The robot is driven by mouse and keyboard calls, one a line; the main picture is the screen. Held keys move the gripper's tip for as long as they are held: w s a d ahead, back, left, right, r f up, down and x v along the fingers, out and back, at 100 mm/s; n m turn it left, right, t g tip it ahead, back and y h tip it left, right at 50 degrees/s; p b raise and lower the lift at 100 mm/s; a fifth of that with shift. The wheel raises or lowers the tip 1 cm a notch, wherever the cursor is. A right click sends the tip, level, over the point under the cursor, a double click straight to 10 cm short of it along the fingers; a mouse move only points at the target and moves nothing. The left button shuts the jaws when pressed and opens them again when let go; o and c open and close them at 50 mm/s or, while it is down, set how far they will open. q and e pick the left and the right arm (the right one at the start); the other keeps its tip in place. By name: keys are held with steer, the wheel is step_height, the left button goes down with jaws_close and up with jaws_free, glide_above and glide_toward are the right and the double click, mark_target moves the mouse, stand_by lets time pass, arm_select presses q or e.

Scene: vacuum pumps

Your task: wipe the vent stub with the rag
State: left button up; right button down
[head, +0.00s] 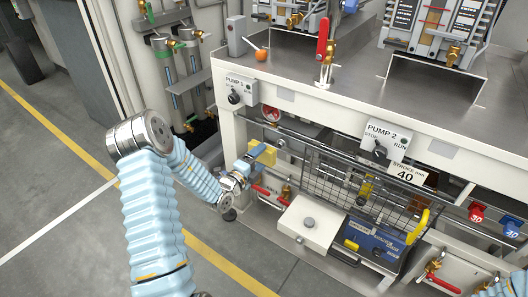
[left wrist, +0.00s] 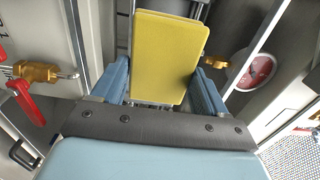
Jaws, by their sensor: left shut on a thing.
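A yellow, flat, block-like piece, which I take to be the folded rag (head: 266,158), is held in my left gripper (head: 257,155) in front of the bench's left end. In the left wrist view the rag (left wrist: 164,58) stands between the two blue fingers of my left gripper (left wrist: 165,88), which is shut on it. A short grey round stub (head: 309,222), possibly the vent stub, stands on a white box below and to the right of the gripper. The rag is apart from it. My right gripper is not in view; only part of my right arm shows at the lower right.
A wire basket (head: 355,190) hangs right of the white box (head: 312,232). A pump-1 switch (head: 236,93) and pump-2 switch (head: 381,148) are on the bench front. A red-faced gauge (left wrist: 255,72) is beside the rag. Red valve handles (head: 440,283) are low down.

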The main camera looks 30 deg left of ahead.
arm_select(q)
steer(key=shift+s, duration=0.45)
steer(key=shift+s+a+p, duration=0.15)
steer(key=shift+s+p, duration=0.55)
steer(key=shift+s, duration=0.75)
